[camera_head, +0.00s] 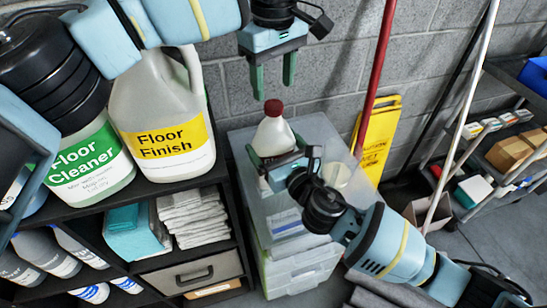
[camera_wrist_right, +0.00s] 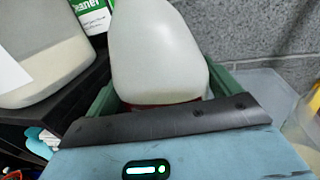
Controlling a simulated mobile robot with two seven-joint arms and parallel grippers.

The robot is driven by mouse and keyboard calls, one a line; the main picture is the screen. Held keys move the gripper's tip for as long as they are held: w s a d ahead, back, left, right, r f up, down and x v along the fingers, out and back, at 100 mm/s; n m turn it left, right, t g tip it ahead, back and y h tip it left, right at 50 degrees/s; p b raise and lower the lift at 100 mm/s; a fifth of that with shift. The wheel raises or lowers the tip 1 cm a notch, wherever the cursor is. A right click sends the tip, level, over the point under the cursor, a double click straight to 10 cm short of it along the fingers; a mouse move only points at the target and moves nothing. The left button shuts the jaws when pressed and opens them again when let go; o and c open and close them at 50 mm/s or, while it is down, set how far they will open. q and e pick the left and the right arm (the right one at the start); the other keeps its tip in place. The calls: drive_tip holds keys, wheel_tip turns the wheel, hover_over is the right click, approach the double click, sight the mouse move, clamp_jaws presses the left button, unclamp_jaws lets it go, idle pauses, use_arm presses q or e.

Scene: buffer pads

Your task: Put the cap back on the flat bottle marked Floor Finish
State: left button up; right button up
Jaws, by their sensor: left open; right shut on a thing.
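A white bottle (camera_head: 272,134) with a dark red cap (camera_head: 273,107) on top stands upright over the clear bins. My right gripper (camera_head: 276,152) is shut around its body. The right wrist view shows this bottle (camera_wrist_right: 160,50) between green fingers, with a red strip low down; no readable name shows on it. I cannot tell whether the cap is fully seated. My left gripper (camera_head: 273,88) is open and empty, pointing down just above the cap. A handled jug (camera_head: 158,105) with a yellow Floor Finish label stands on the shelf at left.
A Floor Cleaner jug (camera_head: 95,165) stands beside the Floor Finish jug. Stacked clear bins (camera_head: 310,240) are below the held bottle. A red pole (camera_head: 375,70), a yellow caution sign (camera_head: 378,135) and a side rack (camera_head: 490,140) are at right. A block wall is behind.

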sight(280, 154)
use_arm(q)
drive_tip(key=shift+o, duration=0.5)
drive_tip(key=o, duration=0.5)
drive_tip(key=shift+c, duration=0.2)
wheel_tip(280, 154, up, 12)
use_arm(e)
drive_tip(key=o, duration=1.6)
drive_tip(key=shift+o, duration=0.2)
use_arm(q)
drive_tip(key=shift+s+r, duration=0.15)
drive_tip(key=shift+r, duration=0.4)
use_arm(e)
drive_tip(key=shift+v, duration=3.9)
